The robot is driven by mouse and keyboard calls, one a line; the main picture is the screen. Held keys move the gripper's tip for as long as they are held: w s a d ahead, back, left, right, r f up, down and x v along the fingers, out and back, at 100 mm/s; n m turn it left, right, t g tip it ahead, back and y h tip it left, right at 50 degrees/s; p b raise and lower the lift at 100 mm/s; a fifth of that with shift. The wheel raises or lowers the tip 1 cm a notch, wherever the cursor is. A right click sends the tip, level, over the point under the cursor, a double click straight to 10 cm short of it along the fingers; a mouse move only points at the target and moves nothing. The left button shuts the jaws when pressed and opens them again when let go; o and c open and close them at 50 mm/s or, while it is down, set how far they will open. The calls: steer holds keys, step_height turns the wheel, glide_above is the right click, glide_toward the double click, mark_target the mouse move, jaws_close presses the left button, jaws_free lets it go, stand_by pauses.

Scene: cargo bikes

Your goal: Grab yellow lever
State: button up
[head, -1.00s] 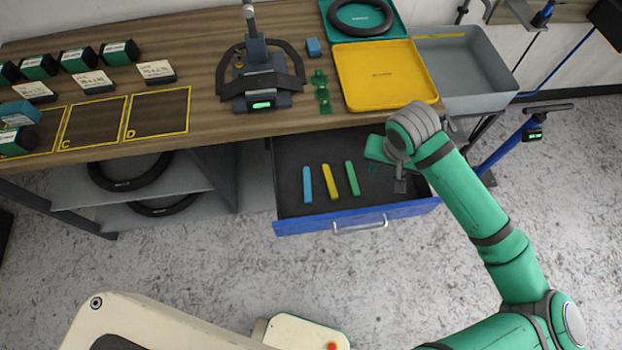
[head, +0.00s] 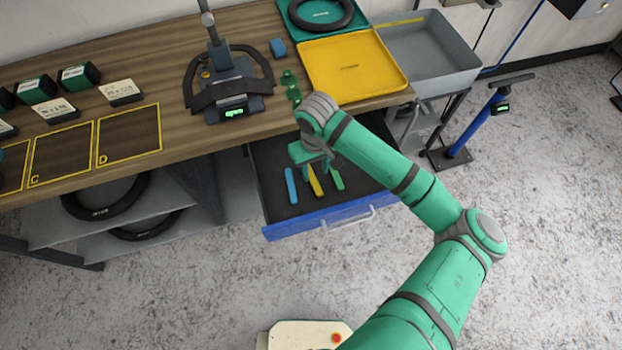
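The yellow lever (head: 316,183) lies in the open blue-fronted drawer (head: 285,212), between a blue lever (head: 291,186) on its left and a green lever (head: 338,180) on its right. My gripper (head: 318,168) is over the drawer, at the upper end of the yellow lever in the picture. My gripper's body hides that end of the lever. The fingers are too small and too covered to show whether they are open or shut, or whether they touch the lever.
The wooden workbench (head: 210,145) overhangs the back of the drawer. Floor in front of the drawer is clear.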

mark_target(313, 179)
steer(key=f, duration=0.5)
steer(key=shift+w+a, duration=0.2)
steer(key=shift+a, duration=0.05)
jaws_close()
